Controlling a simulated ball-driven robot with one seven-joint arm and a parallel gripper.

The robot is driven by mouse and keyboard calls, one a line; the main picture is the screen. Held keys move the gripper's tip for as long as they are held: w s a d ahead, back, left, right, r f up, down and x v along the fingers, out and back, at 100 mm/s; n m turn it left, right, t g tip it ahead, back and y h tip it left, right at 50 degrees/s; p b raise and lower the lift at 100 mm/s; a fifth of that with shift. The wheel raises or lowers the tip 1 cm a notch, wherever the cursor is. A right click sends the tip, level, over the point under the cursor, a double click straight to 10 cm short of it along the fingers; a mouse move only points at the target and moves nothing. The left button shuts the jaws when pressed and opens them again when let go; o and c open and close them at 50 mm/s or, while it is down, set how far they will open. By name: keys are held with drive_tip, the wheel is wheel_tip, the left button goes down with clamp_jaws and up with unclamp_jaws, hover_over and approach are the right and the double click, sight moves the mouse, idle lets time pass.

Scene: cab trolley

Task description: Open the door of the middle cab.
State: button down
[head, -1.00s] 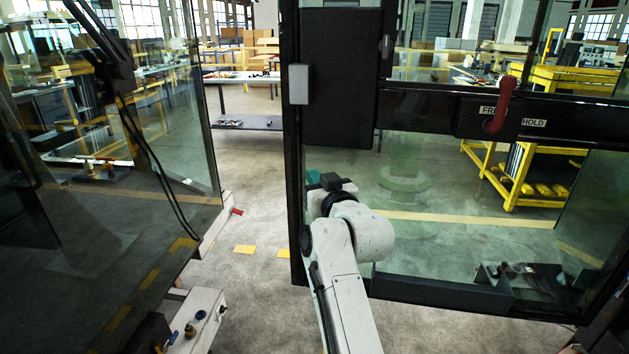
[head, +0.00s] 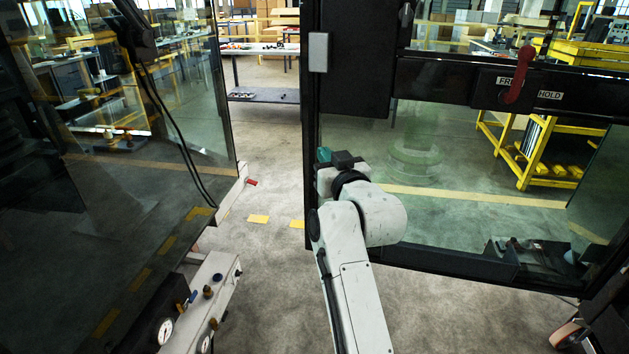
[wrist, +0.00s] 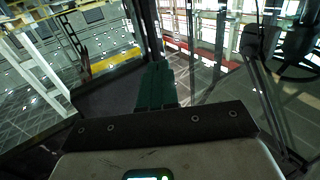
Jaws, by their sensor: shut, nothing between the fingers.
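A glazed door with a black frame (head: 440,78) fills the right of the head view. A red lever (head: 520,75) sits on its crossbar between labels, one reading HOLD. The door stands apart from the glazed cab side (head: 150,130) at left, with a wide gap of floor between them. My gripper (head: 324,156) is at the door's left edge, low beside the black panel; my wrist partly hides it, and I cannot tell whether it touches the door. In the wrist view its teal fingers (wrist: 157,88) are together with nothing between them.
A pale panel with a gauge and knobs (head: 210,295) juts out at lower left. Bare floor (head: 265,190) shows through the gap, with a workbench (head: 262,50) further back. A yellow rack (head: 540,150) stands beyond the door glass.

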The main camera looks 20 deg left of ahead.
drive_tip(key=s, duration=0.8)
drive_tip(key=s+d+f+m+g+h, duration=0.1)
drive_tip(key=s+d+f+g+h, duration=0.1)
drive_tip(key=s+d+f, duration=0.5)
drive_tip(key=s+d+f+m+g+h, duration=0.1)
drive_tip(key=s+d+f+g+h, duration=0.15)
drive_tip(key=d+f, duration=0.85)
drive_tip(key=s+d+f+m+g+h, duration=0.2)
drive_tip(key=s+d+f+h, duration=0.15)
drive_tip(key=d+f, duration=0.5)
drive_tip(key=s+d+f+m+g, duration=0.1)
drive_tip(key=s+d, duration=0.4)
drive_tip(key=s, duration=0.5)
drive_tip(key=s+d+f+m+g+h, duration=0.1)
drive_tip(key=s+d+f+g, duration=0.3)
drive_tip(key=s, duration=0.6)
drive_tip(key=s+d+f+m+g+h, duration=0.1)
drive_tip(key=s+d+f, duration=0.3)
drive_tip(key=s, duration=0.6)
drive_tip(key=shift+d+g+b, duration=0.4)
drive_tip(key=shift+d+g, duration=0.35)
drive_tip(key=shift+d, duration=0.25)
